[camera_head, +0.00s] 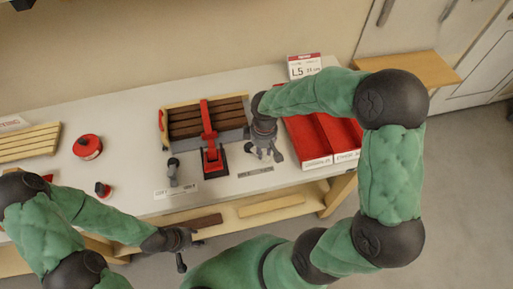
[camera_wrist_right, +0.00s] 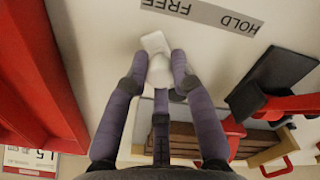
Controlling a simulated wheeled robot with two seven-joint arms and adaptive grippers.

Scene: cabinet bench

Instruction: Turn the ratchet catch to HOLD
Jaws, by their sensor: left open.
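The ratchet catch shows as a small white lever (camera_wrist_right: 155,43) in the right wrist view, on the pale bench top beside a label strip reading HOLD and FREE (camera_wrist_right: 203,14). In the head view the strip (camera_head: 255,172) lies just in front of my right gripper (camera_head: 264,153), which hides the catch. My right gripper's fingers (camera_wrist_right: 160,66) converge on both sides of the catch and look closed on it; its lower part is partly hidden. Which word the catch points to is unclear. My left gripper (camera_head: 182,250) is open and empty, low in front of the bench.
A red-armed press (camera_head: 209,135) with dark wooden slats stands left of my right gripper. A grey lever (camera_head: 173,172) with its own label is further left. Red trays (camera_head: 310,135) stand close on the right. A red round object (camera_head: 87,147) is at the left.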

